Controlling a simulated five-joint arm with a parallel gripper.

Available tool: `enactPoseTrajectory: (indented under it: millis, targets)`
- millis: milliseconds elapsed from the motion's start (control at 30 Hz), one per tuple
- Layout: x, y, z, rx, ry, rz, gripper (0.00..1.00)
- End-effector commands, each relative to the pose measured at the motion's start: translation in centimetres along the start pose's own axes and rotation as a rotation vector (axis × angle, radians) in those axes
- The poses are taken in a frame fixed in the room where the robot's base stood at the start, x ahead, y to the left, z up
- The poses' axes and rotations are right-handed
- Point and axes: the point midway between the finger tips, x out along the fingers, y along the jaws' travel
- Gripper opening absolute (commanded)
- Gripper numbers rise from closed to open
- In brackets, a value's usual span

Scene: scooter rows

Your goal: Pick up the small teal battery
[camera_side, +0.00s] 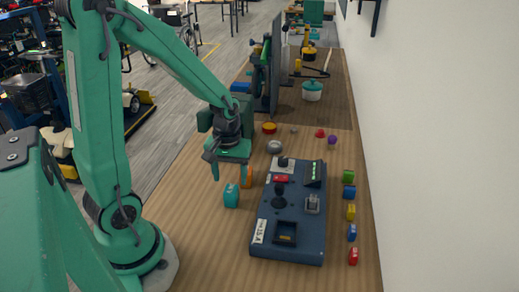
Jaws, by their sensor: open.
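A small teal block-like piece (231,196), which looks like the battery, stands on the wooden bench just left of the dark blue control panel. My green gripper (229,174) points down just above and behind it. The jaws are open, with nothing seen between them. I cannot tell whether the fingertips touch the teal piece.
An orange round piece (248,175) is right beside my gripper, partly hidden. The control panel (265,242) with a joystick and switches fills the bench's middle. Several small coloured blocks line its right side, near the wall. The bench front (215,262) is clear.

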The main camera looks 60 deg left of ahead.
Motion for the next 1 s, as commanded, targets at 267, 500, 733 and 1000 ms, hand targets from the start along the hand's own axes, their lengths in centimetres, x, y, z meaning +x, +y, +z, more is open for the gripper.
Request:
enactPoseTrajectory:
  millis: [267, 500, 733, 1000]
  targets:
    - [0.5, 0.0, 0.0, 0.001, 0.001, 0.000, 0.58]
    - [1.8, 0.0, 0.2, 0.001, -0.002, -0.001, 0.58]
    - [4.1, 0.1, 0.5, 0.001, -0.002, -0.001, 0.58]
    - [5.6, 0.1, 0.4, 0.001, 0.000, 0.000, 0.58]
